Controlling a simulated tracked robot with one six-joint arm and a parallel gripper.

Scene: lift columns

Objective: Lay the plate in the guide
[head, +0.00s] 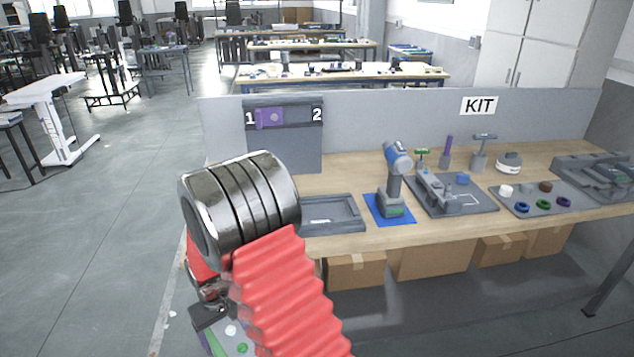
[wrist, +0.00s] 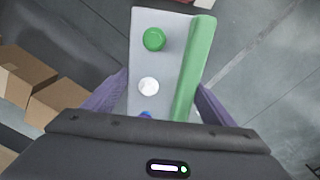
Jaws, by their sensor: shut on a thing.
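The plate (wrist: 142,62) is pale grey, with a green bar (wrist: 194,70) along its right side. It carries a green round piece (wrist: 154,39), a white round piece (wrist: 148,86) and a blue piece partly hidden by my gripper. My gripper (wrist: 162,84) is shut on the plate, with one purple finger on each side. In the head view the plate (head: 241,338) shows partly at the bottom, left of my red arm and away from the bench. A shallow grey tray (head: 350,226) on the bench may be the guide; my arm hides its left part.
The wooden bench (head: 350,180) holds a blue mat (head: 388,216) with a drill-like tool, a grey fixture (head: 470,205) and a kit tray (head: 528,209) with coloured rings. A panel marked 1 and 2 (head: 285,143) stands behind. Cardboard boxes (head: 432,260) sit under the bench.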

